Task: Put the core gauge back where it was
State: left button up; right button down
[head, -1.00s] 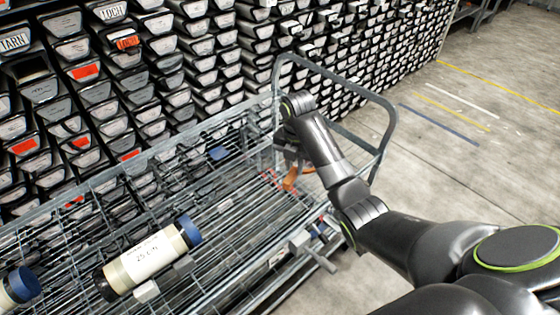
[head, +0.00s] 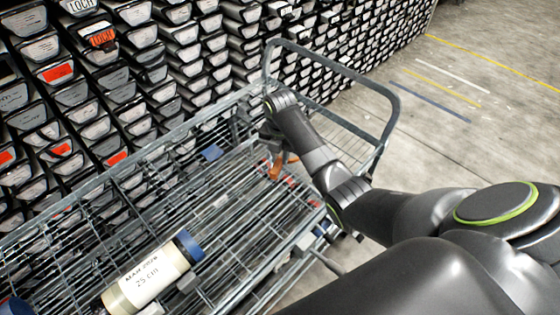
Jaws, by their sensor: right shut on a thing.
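My right gripper (head: 266,142) is over the far right end of the wire cart (head: 215,112). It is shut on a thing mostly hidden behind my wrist. An orange-brown piece (head: 277,166) shows just below the jaws; I cannot tell whether it is part of the held thing. I cannot identify the core gauge for certain. My left gripper is not in view.
A wall of stacked core trays (head: 130,60) with labelled ends stands behind the cart. A second blue cap (head: 15,306) shows at the lower left edge. The cart's tubular handle (head: 388,92) rises at its right end. Open concrete floor (head: 480,130) with painted lines lies to the right.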

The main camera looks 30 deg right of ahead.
aim_at(280, 158)
jog(key=f, duration=0.3)
jog(key=shift+w+f, duration=0.25)
jog(key=shift+f, duration=0.05)
jog(key=shift+s+f, duration=0.1)
jog(key=c, duration=1.4)
grip_release()
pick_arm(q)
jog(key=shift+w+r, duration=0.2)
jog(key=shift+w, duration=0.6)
pick_arm(e)
jog(key=shift+o, duration=0.5)
